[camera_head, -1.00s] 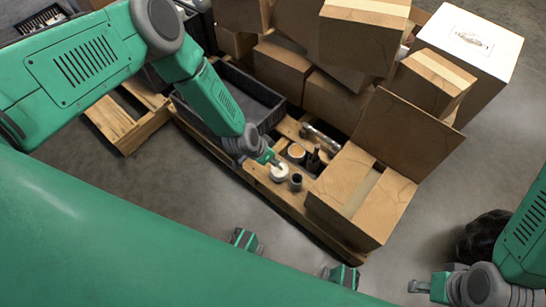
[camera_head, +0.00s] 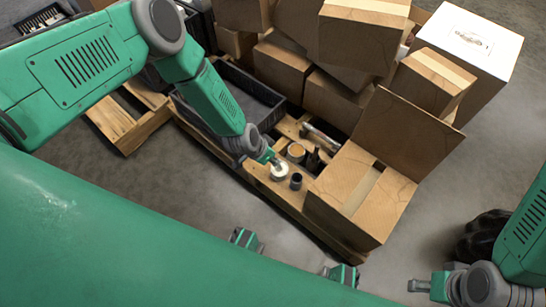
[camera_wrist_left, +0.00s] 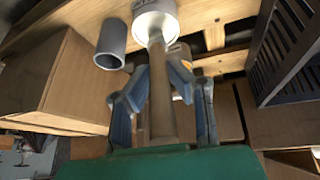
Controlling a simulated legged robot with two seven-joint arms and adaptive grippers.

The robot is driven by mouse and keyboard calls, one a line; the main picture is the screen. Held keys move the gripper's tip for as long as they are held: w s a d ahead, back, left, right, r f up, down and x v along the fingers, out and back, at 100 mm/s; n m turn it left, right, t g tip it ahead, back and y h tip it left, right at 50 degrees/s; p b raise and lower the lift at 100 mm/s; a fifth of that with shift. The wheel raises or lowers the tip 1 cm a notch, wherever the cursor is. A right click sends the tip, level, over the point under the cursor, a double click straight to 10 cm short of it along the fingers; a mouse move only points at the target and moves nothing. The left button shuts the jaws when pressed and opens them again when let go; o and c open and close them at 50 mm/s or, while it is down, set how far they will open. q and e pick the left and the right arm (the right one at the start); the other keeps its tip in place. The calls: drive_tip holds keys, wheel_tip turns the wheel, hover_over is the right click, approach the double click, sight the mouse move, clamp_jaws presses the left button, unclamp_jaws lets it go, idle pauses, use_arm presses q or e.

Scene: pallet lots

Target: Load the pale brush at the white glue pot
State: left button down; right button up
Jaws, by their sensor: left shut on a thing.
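The white glue pot (camera_head: 279,173) stands on the pallet's front edge planks. In the left wrist view the white pot (camera_wrist_left: 155,18) is at the top. My left gripper (camera_head: 270,158) is above it. In the left wrist view the gripper (camera_wrist_left: 165,92) is shut on the tan handle of a brush (camera_wrist_left: 160,100), which points at the pot. The brush's far end meets the pot's pale round mouth; its bristles are hidden, and I cannot tell how deep they are. My right gripper (camera_head: 419,286) is low at the right, apart from everything; its jaws are too small to read.
A dark grey cup (camera_head: 296,181) stands beside the white pot. Just behind are an orange-topped pot (camera_head: 296,152), dark bottles (camera_head: 314,160) and a metal cylinder (camera_head: 320,138). An open carton (camera_head: 363,195) stands right, a black crate (camera_head: 245,95) left.

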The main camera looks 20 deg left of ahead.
use_arm(q)
drive_tip(key=shift+r+p, duration=2.8)
drive_tip(key=shift+r, duration=0.7)
